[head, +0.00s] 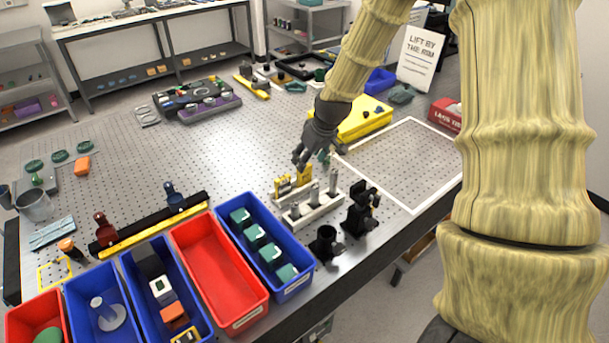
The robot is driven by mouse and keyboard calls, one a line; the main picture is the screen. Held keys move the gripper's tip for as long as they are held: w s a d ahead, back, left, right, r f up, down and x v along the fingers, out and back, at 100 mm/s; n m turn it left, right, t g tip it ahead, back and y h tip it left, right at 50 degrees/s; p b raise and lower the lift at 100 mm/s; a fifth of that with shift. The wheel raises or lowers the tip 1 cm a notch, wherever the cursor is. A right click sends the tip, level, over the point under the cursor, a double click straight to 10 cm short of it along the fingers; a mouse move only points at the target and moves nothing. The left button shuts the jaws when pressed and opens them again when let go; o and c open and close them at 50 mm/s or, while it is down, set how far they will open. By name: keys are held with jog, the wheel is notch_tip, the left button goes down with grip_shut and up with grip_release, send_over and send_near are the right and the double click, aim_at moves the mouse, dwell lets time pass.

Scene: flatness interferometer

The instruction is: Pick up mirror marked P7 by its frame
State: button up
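My gripper (302,160) is dark grey and reaches down from the right over the perforated table. Its fingertips are just above or behind a small yellow framed part (304,174); I cannot tell whether they touch it. The fingers are too small to show whether they are open or shut. A second yellow part (282,187) stands to the left of it. No P7 marking is readable, so I cannot tell which part is the mirror so marked.
A white holder (313,212) with several upright posts stands in front of the yellow parts. Black mounts (361,208) stand to its right. Blue and red bins (218,268) line the front edge. A white-outlined area (405,160) on the right is empty.

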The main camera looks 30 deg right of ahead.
aim_at(304, 176)
jog(key=shift+p+x, duration=1.35)
jog(key=shift+x, duration=1.5)
jog(key=shift+s+a, duration=0.1)
jog(key=shift+s, duration=0.05)
jog(key=c, duration=0.8)
